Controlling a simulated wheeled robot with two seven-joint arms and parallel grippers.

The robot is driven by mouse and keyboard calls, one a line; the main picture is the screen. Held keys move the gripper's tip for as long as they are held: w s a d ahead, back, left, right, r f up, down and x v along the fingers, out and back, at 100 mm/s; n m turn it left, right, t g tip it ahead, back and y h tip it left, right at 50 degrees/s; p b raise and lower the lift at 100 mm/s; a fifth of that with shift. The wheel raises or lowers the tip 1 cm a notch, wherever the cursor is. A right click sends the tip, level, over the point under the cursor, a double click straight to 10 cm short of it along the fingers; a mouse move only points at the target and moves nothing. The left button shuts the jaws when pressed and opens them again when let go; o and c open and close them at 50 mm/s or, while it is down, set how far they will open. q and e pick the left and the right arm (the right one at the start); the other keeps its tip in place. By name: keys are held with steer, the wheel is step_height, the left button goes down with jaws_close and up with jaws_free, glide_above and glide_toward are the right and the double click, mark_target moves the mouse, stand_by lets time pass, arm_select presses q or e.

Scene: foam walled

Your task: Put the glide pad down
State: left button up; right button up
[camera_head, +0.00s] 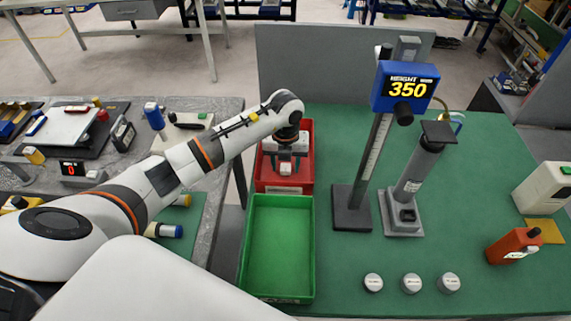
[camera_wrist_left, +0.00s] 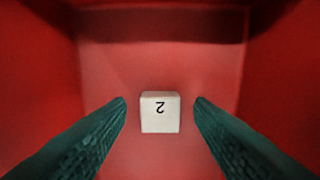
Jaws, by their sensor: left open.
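A small white block marked 2, which I take to be the glide pad (camera_wrist_left: 160,114), lies in the red bin (camera_head: 305,142). In the head view the pad (camera_head: 286,169) shows pale below my left gripper (camera_head: 285,160), which reaches down into the bin. In the left wrist view the two dark green fingers of the left gripper (camera_wrist_left: 160,106) stand apart on either side of the pad, with a gap on each side. The gripper is open and empty. The right gripper is out of view.
An empty green bin (camera_head: 309,245) stands in front of the red one. A height gauge reading 350 (camera_head: 405,86) and a grey stand (camera_head: 404,210) are to the right. Three white round pieces (camera_head: 412,283) and a red-orange bottle (camera_head: 512,246) sit on the green table.

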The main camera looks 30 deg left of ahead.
mark_target(286, 168)
arm_select(q)
step_height(286, 168, up, 11)
steer(key=b, duration=0.2)
steer(key=shift+r, duration=0.2)
